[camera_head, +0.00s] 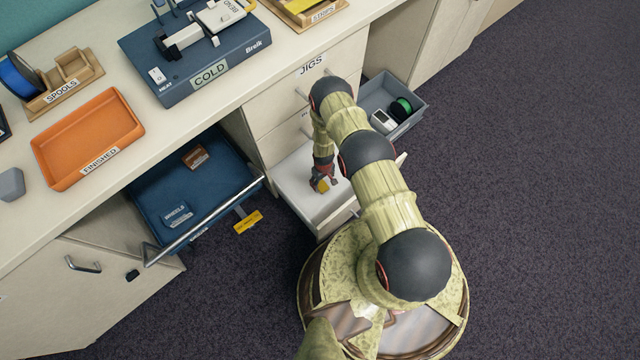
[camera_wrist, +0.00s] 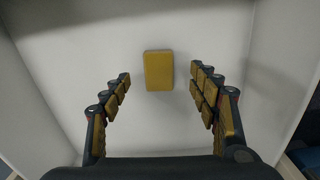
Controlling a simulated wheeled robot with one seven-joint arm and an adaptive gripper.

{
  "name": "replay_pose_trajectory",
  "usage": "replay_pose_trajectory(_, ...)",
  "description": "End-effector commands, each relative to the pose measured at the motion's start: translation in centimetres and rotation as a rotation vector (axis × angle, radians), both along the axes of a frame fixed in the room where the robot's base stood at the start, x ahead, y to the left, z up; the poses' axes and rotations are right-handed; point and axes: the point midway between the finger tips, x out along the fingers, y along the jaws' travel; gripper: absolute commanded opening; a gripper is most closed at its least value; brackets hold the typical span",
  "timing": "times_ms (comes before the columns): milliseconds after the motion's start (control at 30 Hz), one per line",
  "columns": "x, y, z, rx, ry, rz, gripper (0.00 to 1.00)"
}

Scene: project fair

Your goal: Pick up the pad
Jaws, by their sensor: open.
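The pad is probably the small yellow block (camera_wrist: 158,71) that lies flat on the white floor of an open drawer, in the wrist view. My gripper (camera_wrist: 160,88) is open, with one finger row on each side of the block and a clear gap to it on both sides. It does not touch the block in that view. In the head view my gripper (camera_head: 321,185) reaches down into the open white drawer (camera_head: 297,190) under the counter. The block cannot be told apart from the yellow finger pads there.
A blue drawer (camera_head: 150,195) stands open at left with its long metal handle (camera_head: 205,222). An orange tray (camera_head: 88,135) and a blue machine (camera_head: 195,60) are on the counter (camera_head: 110,30).

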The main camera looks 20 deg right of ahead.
Motion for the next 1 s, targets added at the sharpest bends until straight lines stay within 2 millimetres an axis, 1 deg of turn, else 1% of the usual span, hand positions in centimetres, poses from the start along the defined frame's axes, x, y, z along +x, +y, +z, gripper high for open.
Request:
replay_pose_trajectory(33, -0.1, 0.0, -0.8, 0.0, 0.002, 0.0, 0.61)
replay_pose_trajectory(167, -0.1, -0.1, -2.0, 0.0, 0.001, -0.001, 0.61)
replay_pose_trajectory(400, 0.0, -0.3, -5.2, 0.0, 0.001, -0.001, 0.61)
replay_pose_trajectory(500, 0.1, -0.2, -6.2, -0.001, 0.0, -0.001, 0.61)
replay_pose_trajectory(600, 0.1, -0.3, -6.7, -0.001, 0.0, 0.0, 0.61)
replay_pose_trajectory(833, 0.1, -0.3, -6.6, -0.001, 0.001, 0.0, 0.61)
replay_pose_trajectory(1000, 0.1, -0.2, -6.6, -0.001, 0.001, 0.0, 0.51)
